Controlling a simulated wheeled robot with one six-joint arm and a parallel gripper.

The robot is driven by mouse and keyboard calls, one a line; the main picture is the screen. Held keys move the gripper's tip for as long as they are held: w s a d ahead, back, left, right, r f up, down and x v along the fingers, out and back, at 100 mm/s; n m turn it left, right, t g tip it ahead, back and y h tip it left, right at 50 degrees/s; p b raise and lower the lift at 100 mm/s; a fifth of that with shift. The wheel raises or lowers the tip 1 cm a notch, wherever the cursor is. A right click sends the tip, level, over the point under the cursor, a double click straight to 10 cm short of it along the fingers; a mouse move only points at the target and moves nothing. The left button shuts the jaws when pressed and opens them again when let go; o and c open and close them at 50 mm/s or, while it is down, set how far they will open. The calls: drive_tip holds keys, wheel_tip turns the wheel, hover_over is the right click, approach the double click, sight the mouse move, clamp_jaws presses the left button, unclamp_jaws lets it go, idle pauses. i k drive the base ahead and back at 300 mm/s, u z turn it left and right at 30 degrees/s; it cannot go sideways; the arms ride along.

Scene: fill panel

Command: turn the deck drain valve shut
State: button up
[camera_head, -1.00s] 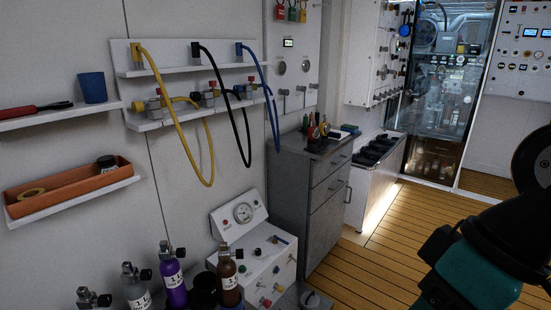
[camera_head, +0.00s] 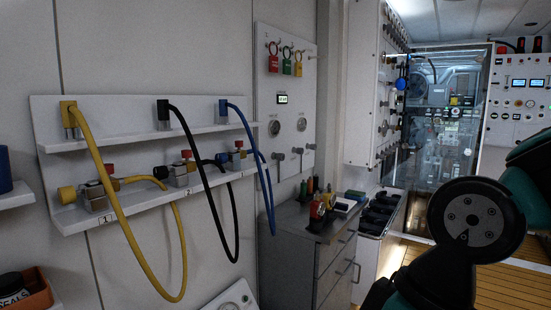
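I cannot pick out a valve marked as the deck drain valve in the head view. Several hose valves with red knobs sit on the lower wall shelf, one at the yellow hose (camera_head: 103,190), one at the black hose (camera_head: 182,172) and one at the blue hose (camera_head: 238,156). A white wall panel (camera_head: 268,135) right of them carries two round gauges and small grey handles below. My arm's teal and black links fill the lower right. My gripper is outside the picture.
A grey drawer cabinet (camera_head: 290,262) with bottles and small items on top stands below the wall panel. A white valve cabinet (camera_head: 362,85) hangs beyond it. Wooden decking (camera_head: 505,285) shows at the lower right, partly behind my arm. An orange tray (camera_head: 35,290) is at the lower left.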

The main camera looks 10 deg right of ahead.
sight(279, 156)
drive_tip(key=k, duration=1.1)
drive_tip(key=z, duration=0.7)
drive_tip(key=i, duration=0.35)
drive_tip(key=z, duration=0.8)
drive_tip(key=i, duration=2.8)
drive_tip(key=u, duration=1.15)
drive_tip(key=i, duration=0.8)
drive_tip(key=u, duration=1.25)
drive_tip(key=i, duration=0.2)
drive_tip(key=u, duration=0.05)
